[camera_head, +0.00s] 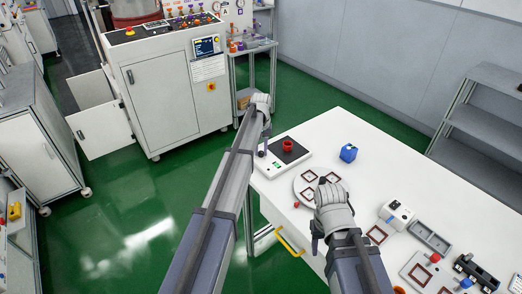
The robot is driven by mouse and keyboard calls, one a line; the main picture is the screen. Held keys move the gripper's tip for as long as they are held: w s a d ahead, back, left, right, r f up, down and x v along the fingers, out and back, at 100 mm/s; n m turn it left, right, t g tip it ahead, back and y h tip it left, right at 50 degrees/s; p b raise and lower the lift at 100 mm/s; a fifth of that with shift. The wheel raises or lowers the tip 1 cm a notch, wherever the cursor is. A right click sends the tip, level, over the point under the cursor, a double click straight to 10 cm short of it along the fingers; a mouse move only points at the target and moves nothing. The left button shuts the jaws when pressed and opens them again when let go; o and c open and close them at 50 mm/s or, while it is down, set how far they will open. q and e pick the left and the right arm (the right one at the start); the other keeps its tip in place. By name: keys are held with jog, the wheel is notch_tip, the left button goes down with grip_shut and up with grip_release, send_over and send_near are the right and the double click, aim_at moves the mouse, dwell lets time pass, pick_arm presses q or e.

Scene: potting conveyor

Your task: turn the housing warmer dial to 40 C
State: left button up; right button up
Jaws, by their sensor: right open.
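A flat white device with a black top plate (284,153) and a small green display lies on the near left of the white table; a red ring-shaped part (288,146) sits on it. A small white box with dark round details (397,213) stands right of centre. I cannot tell which of these is the housing warmer, and no dial setting is readable. My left gripper (262,150) is at the table's left edge, beside the black-topped device; its fingers are too small to read. My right gripper (316,242) is open over the table's front part, left of the white box.
A round white plate with square dark red frames (307,184) lies partly behind my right arm. A grey tray (430,236) and several fixtures crowd the right. A white cabinet machine (172,97) stands far left.

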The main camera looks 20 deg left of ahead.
aim_at(261, 152)
pick_arm(q)
jog(key=o, duration=0.4)
jog(key=shift+o, duration=0.2)
jog(key=shift+r, duration=0.1)
notch_tip(261, 152, up, 8)
jog(key=p, duration=0.8)
jog(key=shift+f, duration=0.2)
jog(key=s+d+m, duration=0.2)
jog(key=s+d, duration=0.3)
jog(key=s, duration=0.7)
jog(key=s+d+m, duration=0.2)
jog(key=s+d, duration=0.4)
jog(key=s, duration=0.6)
jog(key=s+d+m+y, duration=0.1)
jog(key=s+d, duration=0.4)
jog(key=s, duration=0.7)
jog(key=shift+s+d+m, duration=0.2)
jog(key=shift+s+m, duration=0.1)
jog(key=shift+m, duration=0.4)
